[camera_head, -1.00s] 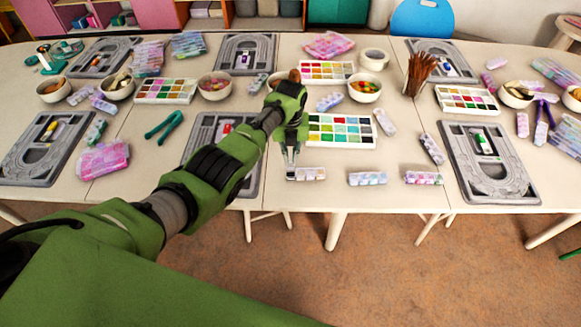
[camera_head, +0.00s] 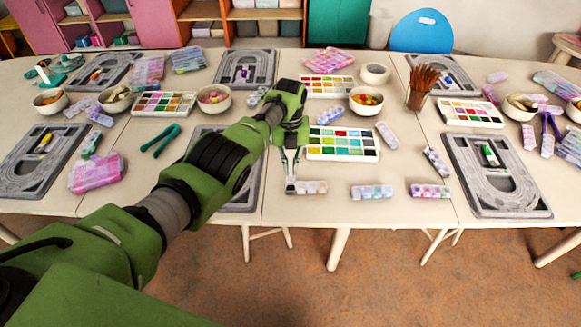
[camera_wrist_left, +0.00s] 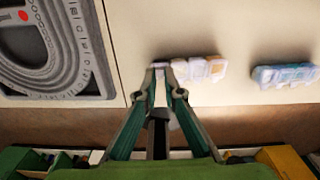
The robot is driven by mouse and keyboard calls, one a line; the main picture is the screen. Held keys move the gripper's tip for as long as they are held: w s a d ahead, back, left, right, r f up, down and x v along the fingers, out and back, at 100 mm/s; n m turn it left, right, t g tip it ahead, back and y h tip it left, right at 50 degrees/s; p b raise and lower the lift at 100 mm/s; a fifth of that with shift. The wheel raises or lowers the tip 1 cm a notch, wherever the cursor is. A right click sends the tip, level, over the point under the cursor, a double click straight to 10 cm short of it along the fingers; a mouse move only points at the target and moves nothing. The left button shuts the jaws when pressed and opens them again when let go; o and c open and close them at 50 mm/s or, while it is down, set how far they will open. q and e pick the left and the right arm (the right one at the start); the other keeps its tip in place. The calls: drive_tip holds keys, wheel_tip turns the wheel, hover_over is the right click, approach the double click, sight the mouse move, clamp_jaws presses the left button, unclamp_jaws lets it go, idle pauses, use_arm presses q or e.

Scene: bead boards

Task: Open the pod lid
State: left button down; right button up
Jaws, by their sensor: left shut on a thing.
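The pod (camera_head: 312,187) is a small pale, multi-compartment strip with peach and white contents, lying near the front edge of the table. My left gripper (camera_head: 290,186) points down at its left end, with its fingertips closed on that end. In the left wrist view the gripper (camera_wrist_left: 165,72) covers the left part of the pod (camera_wrist_left: 207,68). The fingers hide the gripped part, so I cannot tell how far its lid is raised. My right gripper is not in view.
Two similar pods lie to the right, a bluish one (camera_head: 371,192) and a purple one (camera_head: 430,191). A paint-like bead palette (camera_head: 343,155) lies just behind the pod. A grey bead board (camera_head: 243,197) is on the left, partly behind my arm.

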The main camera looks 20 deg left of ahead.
use_arm(q)
drive_tip(key=c, duration=2.4)
unclamp_jaws()
drive_tip(key=r, duration=1.1)
drive_tip(key=shift+w+a+r, duration=0.15)
drive_tip(key=shift+w+r, duration=0.15)
drive_tip(key=shift+r, duration=0.1)
drive_tip(key=shift+s+f, duration=0.1)
